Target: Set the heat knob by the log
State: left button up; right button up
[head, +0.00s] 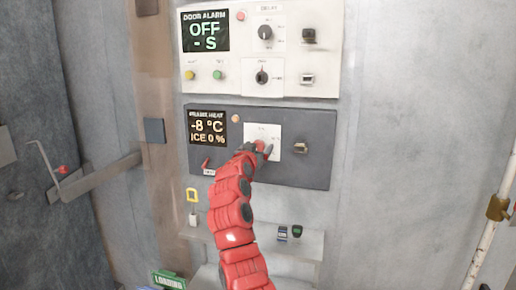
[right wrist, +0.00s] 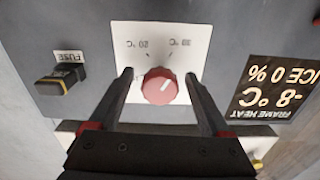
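The red heat knob (right wrist: 160,86) sits on a white plate (right wrist: 185,40) with temperature marks; the right wrist view is upside down. Its pale pointer line slants to the upper right there. My right gripper (right wrist: 159,76) is open, with one finger on each side of the knob and a gap to each. In the head view my right gripper (head: 260,149) covers much of the knob. The frame heat display (head: 208,128) reads -8 °C and ICE 0 %. I cannot make out a log for certain. My left gripper is not in view.
The door alarm panel (head: 300,50) with knobs, buttons and switches is above. A fuse (right wrist: 64,78) is beside the knob plate. A small red lever (head: 205,164) is at the grey panel's lower left. A shelf (head: 308,243) with small items is below.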

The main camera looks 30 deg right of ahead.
grip_shut()
